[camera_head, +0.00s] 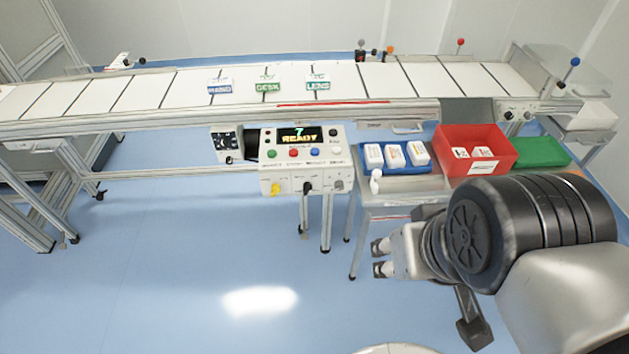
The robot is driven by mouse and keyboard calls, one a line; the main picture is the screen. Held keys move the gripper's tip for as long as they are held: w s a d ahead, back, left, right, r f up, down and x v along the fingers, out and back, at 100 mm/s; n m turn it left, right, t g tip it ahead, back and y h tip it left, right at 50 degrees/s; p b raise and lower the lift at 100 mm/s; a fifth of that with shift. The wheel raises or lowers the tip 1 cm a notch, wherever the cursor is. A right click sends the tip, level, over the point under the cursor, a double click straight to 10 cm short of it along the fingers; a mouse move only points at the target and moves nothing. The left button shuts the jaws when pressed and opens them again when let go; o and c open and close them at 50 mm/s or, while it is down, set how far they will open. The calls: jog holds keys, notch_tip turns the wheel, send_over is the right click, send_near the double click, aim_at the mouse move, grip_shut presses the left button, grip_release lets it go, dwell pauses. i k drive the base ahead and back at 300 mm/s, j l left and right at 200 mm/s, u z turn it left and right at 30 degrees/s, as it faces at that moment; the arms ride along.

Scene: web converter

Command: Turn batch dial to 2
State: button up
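A white control panel (303,162) stands at the front of the conveyor, with a small screen (299,136) showing a 7 and "READY". It has several coloured buttons and, on its front face, a yellow knob (275,188), a black one (307,187) and a grey one (338,185). A small box with a black dial face (226,141) is left of the panel. The labels are too small to tell which is the batch dial or its setting. My gripper (378,259) is right of and below the panel, apart from it, with its fingertips spread and nothing between them.
The conveyor (180,88) carries several labelled tags. Right of the panel, a side table holds a blue tray (398,169) with white boxes, a red bin (498,139) and a green tray (540,152). The blue floor (190,260) left of my gripper is clear.

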aim_at(339, 185)
jog(key=i+l, duration=0.2)
jog(key=l, duration=0.15)
jog(key=i+l, duration=0.2)
jog(key=l, duration=0.2)
jog(key=i+l+u, duration=0.1)
jog(key=l, duration=0.25)
jog(key=i+l, duration=0.3)
jog(key=l+u, duration=0.05)
jog(key=l, duration=0.05)
